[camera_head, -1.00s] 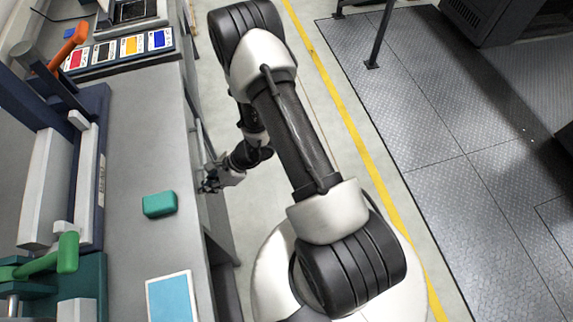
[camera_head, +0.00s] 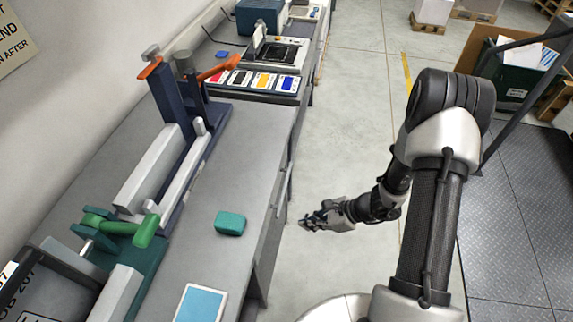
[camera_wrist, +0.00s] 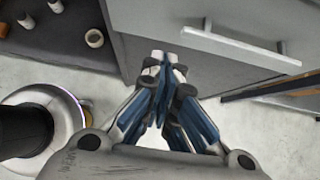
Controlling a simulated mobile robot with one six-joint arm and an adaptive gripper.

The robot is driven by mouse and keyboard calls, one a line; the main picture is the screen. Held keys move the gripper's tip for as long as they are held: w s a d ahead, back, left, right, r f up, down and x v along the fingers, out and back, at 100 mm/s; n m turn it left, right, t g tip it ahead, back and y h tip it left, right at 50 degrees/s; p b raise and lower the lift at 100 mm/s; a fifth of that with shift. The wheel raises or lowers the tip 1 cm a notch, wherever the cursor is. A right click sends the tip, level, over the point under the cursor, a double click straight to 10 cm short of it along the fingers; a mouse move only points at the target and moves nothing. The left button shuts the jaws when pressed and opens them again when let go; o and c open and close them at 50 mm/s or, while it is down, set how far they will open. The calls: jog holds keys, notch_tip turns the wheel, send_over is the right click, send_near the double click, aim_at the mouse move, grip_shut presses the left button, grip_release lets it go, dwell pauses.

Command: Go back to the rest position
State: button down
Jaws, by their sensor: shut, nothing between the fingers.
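My gripper (camera_head: 318,219) is shut and empty. In the head view it hangs beside the right edge of the grey bench, over the floor and apart from the bench. In the wrist view my gripper (camera_wrist: 165,62) shows its blue-and-white fingers together in front of a grey drawer front (camera_wrist: 220,50) with a bar handle. My arm folds down from its raised dark elbow at the right of the head view.
The bench (camera_head: 240,170) carries a teal block (camera_head: 230,223), a light-blue pad (camera_head: 201,303), a press with a green handle (camera_head: 147,230), a device with an orange handle (camera_head: 225,68) and a colour-patch strip (camera_head: 262,82). Open floor (camera_head: 350,120) lies right of the bench.

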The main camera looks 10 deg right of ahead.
jog(key=shift+r, duration=0.1)
jog(key=s+a+r+n+g+h, duration=0.1)
jog(key=s+a+r+n, duration=0.1)
jog(key=r+n, duration=0.65)
jog(key=s+a+r+n+g+h, duration=0.1)
jog(key=s+a+r+n, duration=0.15)
jog(key=r, duration=1.05)
jog(key=s+d+r+n+t+h, duration=0.1)
jog(key=s+d+r+n+h, duration=0.2)
jog(key=s+r+n, duration=0.2)
jog(key=s+d+r+n+t+h, duration=0.2)
jog(key=s+r+n+h, duration=0.1)
jog(key=s+r+n, duration=0.3)
notch_tip(320, 180, up, 3)
jog(key=shift+s+d+r+t, duration=0.1)
jog(key=shift+s+d+t, duration=0.25)
jog(key=shift+s, duration=0.75)
